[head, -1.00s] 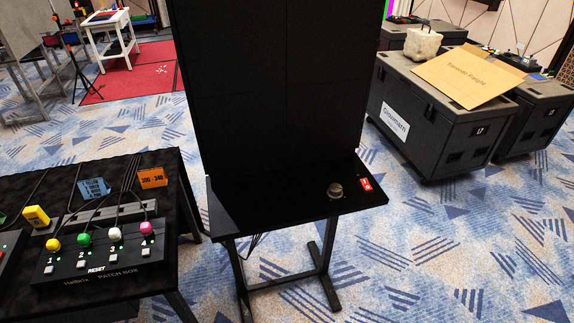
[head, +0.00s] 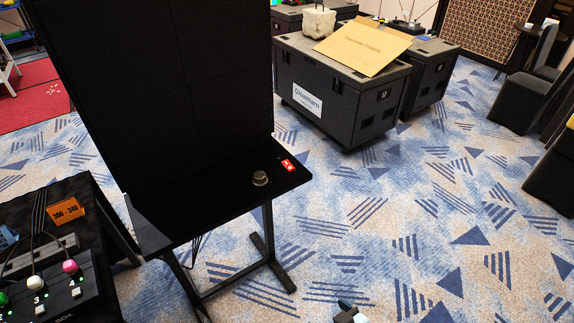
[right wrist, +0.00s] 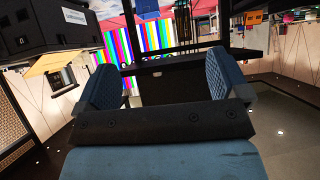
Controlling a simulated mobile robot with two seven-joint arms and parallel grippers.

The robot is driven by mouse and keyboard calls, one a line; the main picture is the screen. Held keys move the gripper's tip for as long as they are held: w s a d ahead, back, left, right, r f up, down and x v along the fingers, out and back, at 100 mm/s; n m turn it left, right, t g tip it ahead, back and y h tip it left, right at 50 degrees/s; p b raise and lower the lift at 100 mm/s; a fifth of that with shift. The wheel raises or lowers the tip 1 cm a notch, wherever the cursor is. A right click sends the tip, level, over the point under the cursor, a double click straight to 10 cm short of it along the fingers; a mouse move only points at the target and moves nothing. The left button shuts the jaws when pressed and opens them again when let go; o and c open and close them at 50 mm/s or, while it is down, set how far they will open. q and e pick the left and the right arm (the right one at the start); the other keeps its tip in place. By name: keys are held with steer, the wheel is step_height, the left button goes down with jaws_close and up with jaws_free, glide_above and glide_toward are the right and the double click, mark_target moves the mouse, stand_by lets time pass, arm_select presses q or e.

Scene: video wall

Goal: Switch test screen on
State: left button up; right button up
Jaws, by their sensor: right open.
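The black screen (head: 150,90) stands dark on a black stand with a ledge (head: 200,215) in the head view. A round grey knob (head: 260,179) and a small red switch (head: 289,165) with white marks sit at the ledge's right end. I cannot tell the switch's position. A bit of my right gripper (head: 348,313) shows at the bottom edge, low and well apart from the ledge. In the right wrist view its blue-grey fingers (right wrist: 164,82) are spread, with nothing between them. My left gripper is out of view.
A patch box (head: 60,290) with coloured knobs lies on a black table at lower left. Dark flight cases (head: 340,95) stand behind, one bearing a cardboard sheet (head: 362,46). Carpet right of the stand is clear. Colour bars (right wrist: 150,65) show in the right wrist view.

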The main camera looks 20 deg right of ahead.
jaws_close()
stand_by(0.4)
stand_by(1.4)
